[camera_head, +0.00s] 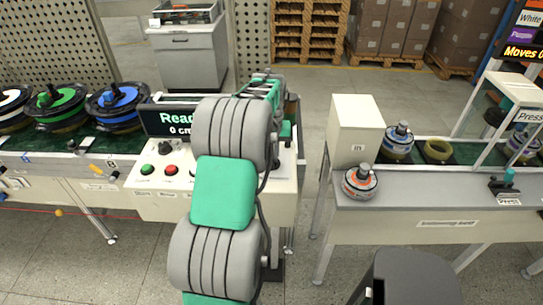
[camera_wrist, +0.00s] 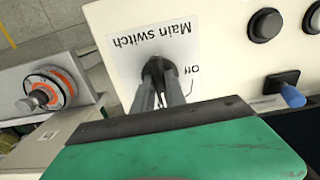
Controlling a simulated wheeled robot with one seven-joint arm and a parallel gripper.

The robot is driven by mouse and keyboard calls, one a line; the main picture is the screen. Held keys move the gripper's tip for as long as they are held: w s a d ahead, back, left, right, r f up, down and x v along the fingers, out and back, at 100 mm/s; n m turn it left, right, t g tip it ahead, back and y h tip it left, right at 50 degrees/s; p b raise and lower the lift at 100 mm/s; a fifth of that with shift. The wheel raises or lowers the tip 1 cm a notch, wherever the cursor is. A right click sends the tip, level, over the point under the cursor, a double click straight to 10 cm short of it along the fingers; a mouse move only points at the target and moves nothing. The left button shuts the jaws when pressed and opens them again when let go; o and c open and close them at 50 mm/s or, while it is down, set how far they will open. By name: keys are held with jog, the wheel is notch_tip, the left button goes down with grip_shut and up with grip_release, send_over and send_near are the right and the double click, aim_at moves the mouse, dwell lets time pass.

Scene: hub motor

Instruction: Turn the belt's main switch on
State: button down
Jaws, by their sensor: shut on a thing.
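The main switch (camera_wrist: 155,66) is a dark round knob on a white label plate (camera_wrist: 125,62) reading "Main switch", upside down in the wrist view. The word "Off" shows just beside the knob. My gripper (camera_wrist: 162,82) has its two grey fingers closed on the knob, coming from below in that view. The fingers cover part of it, so I cannot tell which way it points. In the head view my arm hides the switch; the white control panel (camera_head: 152,204) shows in front of it.
The panel carries a green button (camera_head: 147,170), a red button (camera_head: 170,170) and a display (camera_head: 168,118) reading "Ready". Belt reels (camera_head: 118,105) stand at the left. A second bench (camera_head: 400,222) with an orange-banded hub (camera_head: 360,182) stands at the right, across a gap.

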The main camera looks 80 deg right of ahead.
dwell(0.4)
jog(key=c, duration=1.4)
grip_release()
jog(key=shift+o, duration=0.2)
notch_tip(320, 180, up, 8)
jog(key=shift+f+b, duration=0.1)
jog(key=shift+b, duration=0.55)
